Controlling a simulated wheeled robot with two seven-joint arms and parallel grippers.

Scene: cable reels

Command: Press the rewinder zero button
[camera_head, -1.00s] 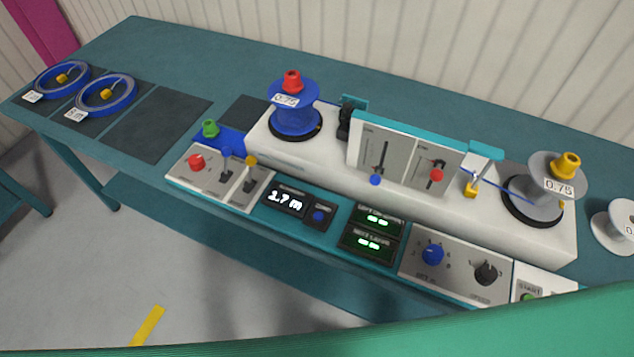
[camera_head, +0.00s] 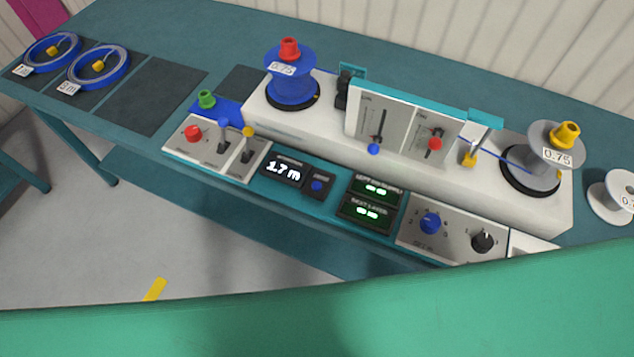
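The rewinder (camera_head: 300,125) is a long white machine on a teal table. A small blue button (camera_head: 317,186) sits on a dark panel just right of a display (camera_head: 283,170) that reads 1.7 m. The label above this button is too small to read surely. A blue reel marked 0.75 (camera_head: 291,88) with a red cap stands on the machine's left end. A grey reel marked 0.75 (camera_head: 548,160) with a yellow cap stands on its right end. Neither of my grippers is in view, so their state is hidden.
A large green surface (camera_head: 330,320) fills the bottom of the view and hides the table's front right. Two blue cable coils (camera_head: 98,67) lie on dark mats at the left. Levers, a red button (camera_head: 193,133) and knobs (camera_head: 431,223) flank the display. A white reel (camera_head: 611,196) stands far right.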

